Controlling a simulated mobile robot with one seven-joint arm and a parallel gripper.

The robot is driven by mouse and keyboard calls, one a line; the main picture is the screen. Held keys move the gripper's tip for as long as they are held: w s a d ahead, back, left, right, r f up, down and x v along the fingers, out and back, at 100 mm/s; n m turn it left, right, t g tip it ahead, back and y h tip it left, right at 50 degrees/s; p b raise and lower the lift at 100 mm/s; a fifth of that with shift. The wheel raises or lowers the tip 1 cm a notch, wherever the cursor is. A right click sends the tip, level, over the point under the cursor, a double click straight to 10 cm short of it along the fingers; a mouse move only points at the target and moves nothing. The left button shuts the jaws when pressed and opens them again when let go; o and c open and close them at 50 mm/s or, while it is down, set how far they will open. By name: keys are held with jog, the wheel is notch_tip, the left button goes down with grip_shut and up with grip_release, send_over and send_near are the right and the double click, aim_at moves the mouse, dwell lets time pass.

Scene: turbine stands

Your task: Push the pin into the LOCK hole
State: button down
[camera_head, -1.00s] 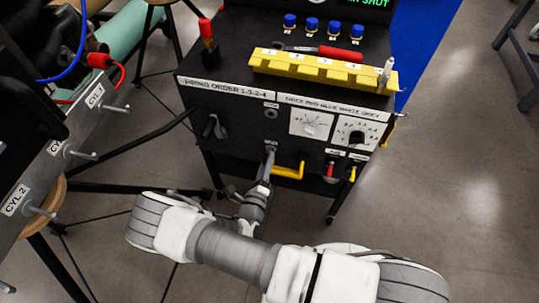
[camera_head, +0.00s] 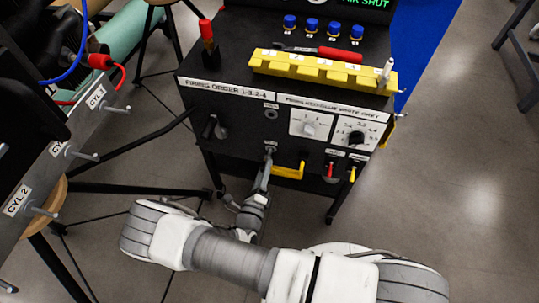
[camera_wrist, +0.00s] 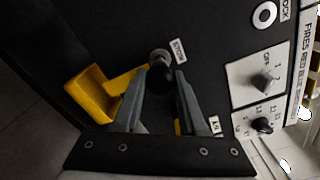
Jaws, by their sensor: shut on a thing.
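My gripper (camera_head: 268,157) is at the lower front of the black panel, beside the yellow bracket. In the wrist view its fingers (camera_wrist: 170,72) are closed around the dark, round-headed pin (camera_wrist: 160,58). The pin is next to a small white label that seems to read STOW. Whether the pin sits in a hole there is hidden. The LOCK hole (camera_wrist: 264,15) is a dark hole in a pale ring at the upper right of the wrist view, apart from the pin. In the head view the LOCK hole (camera_head: 270,114) is above my gripper.
The yellow bracket (camera_head: 289,170) sticks out close beside my gripper. White dial plates (camera_head: 311,124) and small red and yellow levers (camera_head: 341,171) are to the right. A black handle (camera_head: 210,127) is to the left. Stand legs spread over the floor at left.

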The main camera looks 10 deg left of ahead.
jog(key=shift+s+a, duration=0.2)
jog(key=shift+s, duration=2.65)
jog(key=shift+r, duration=0.15)
